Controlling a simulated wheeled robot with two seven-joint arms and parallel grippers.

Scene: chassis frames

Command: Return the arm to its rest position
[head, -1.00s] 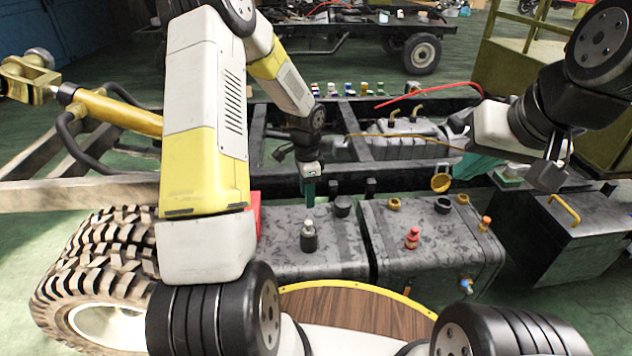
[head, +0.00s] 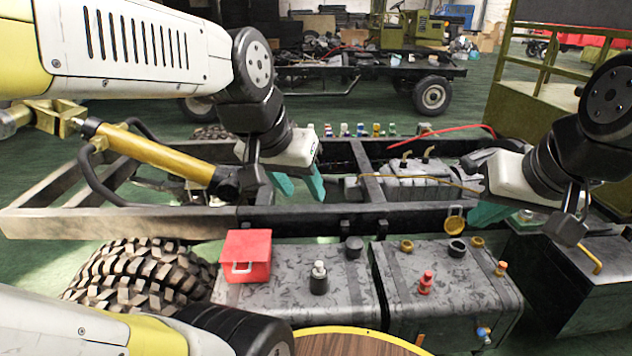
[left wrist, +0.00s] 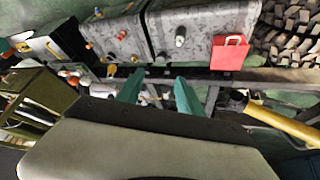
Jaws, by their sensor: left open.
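My left arm reaches in from the left in the head view, raised above the chassis frame. Its left gripper (head: 300,186) has teal fingers spread apart and empty, over the frame rails behind the tanks. The same fingers show in the left wrist view (left wrist: 157,92), with nothing between them. My right gripper (head: 488,215) is at the right, in front of the engine area. One teal finger side shows below its white body, partly hidden, so its opening is unclear.
A red box (head: 246,258) with a handle sits on the left grey tank (head: 345,285). The right tank (head: 405,300) carries several caps and fittings. A large tyre (head: 130,280) is at the left. A yellow cylinder (head: 150,150) lies near my left arm. A wooden round top (head: 350,345) is at the front.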

